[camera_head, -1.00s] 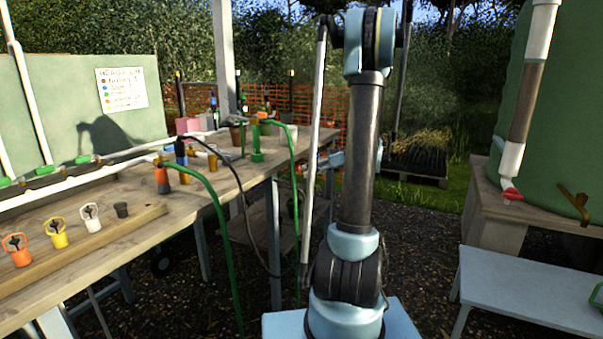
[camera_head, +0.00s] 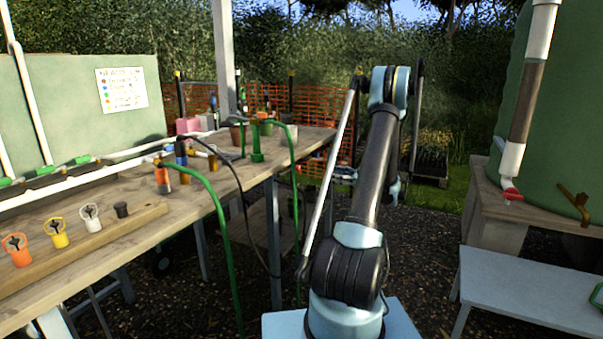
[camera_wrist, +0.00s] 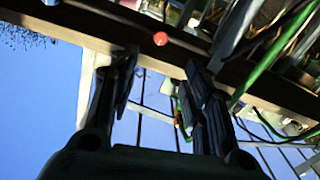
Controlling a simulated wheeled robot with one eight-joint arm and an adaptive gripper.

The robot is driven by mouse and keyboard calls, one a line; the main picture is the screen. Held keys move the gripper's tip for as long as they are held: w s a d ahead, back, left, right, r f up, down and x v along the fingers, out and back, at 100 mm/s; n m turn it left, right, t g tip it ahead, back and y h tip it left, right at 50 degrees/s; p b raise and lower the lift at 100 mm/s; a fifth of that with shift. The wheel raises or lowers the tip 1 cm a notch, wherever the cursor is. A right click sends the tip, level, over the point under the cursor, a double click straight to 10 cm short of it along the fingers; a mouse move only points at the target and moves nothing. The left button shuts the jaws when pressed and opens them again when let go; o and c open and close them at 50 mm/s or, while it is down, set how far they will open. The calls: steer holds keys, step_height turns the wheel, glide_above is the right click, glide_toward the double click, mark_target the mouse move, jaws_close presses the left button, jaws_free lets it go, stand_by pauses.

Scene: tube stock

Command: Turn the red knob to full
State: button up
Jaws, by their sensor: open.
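A small round red knob (camera_wrist: 160,39) shows in the wrist view, on or in front of a brown wooden beam (camera_wrist: 100,37). My gripper (camera_wrist: 160,82) is open in that view, its two dark fingers apart with nothing between them. The red knob lies above the gap between the fingertips in the picture, and no contact shows. In the head view, my arm rises at the centre, and I cannot make out the gripper clearly. I cannot pick out the same round knob there; a red valve handle (camera_head: 511,195) sits at the tank outlet on the right.
A long wooden bench (camera_head: 230,185) on the left holds pipes, hose fittings and coloured clips. Green hoses (camera_head: 222,235) hang over its edge. A green tank (camera_head: 570,110) stands at the right, above a pale blue low bench (camera_head: 530,290). Gravel between them looks mostly clear.

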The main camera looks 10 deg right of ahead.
mark_target(298, 168)
steer(key=x, duration=1.6)
steer(key=shift+a, duration=0.25)
steer(key=shift+w, duration=0.1)
jaws_close()
